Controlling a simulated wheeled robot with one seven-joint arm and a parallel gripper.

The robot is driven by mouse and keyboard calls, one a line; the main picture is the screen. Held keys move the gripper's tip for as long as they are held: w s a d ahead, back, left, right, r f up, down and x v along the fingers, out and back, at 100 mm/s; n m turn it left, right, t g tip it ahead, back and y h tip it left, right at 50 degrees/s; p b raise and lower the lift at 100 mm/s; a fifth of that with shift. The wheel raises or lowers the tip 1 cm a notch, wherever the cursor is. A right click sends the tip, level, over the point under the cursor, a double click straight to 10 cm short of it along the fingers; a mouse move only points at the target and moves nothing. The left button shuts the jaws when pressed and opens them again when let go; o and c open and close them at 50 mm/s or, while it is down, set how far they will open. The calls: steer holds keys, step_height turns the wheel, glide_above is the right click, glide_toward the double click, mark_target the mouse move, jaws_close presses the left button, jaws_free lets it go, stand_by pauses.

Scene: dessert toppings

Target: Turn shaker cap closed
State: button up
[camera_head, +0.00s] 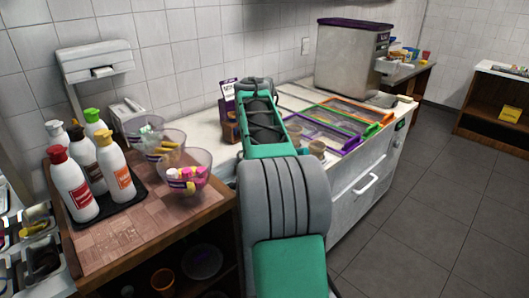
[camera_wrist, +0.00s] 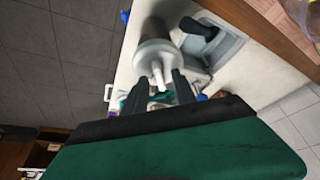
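The shaker (camera_wrist: 153,30) shows in the wrist view as a brownish see-through cylinder with a pale grey-white cap (camera_wrist: 155,54). A white tapered spout (camera_wrist: 157,76) with a side prong points from the cap toward my gripper. My gripper (camera_wrist: 159,88) has its two dark fingers spread, one on each side of the spout, just short of the cap. A gap shows between the fingers and the spout; whether either finger touches the cap I cannot tell. In the head view my arm hides the shaker and the gripper. Whether the cap is closed I cannot tell.
In the wrist view a grey metal tray with a black-handled item (camera_wrist: 200,28) sits close beside the shaker. In the head view, sauce bottles (camera_head: 71,186) and glass bowls (camera_head: 184,177) stand on the left table. Framed toppings bins (camera_head: 341,126) lie right of my arm.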

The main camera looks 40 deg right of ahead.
steer(key=v, duration=0.8)
steer(key=shift+p, duration=0.3)
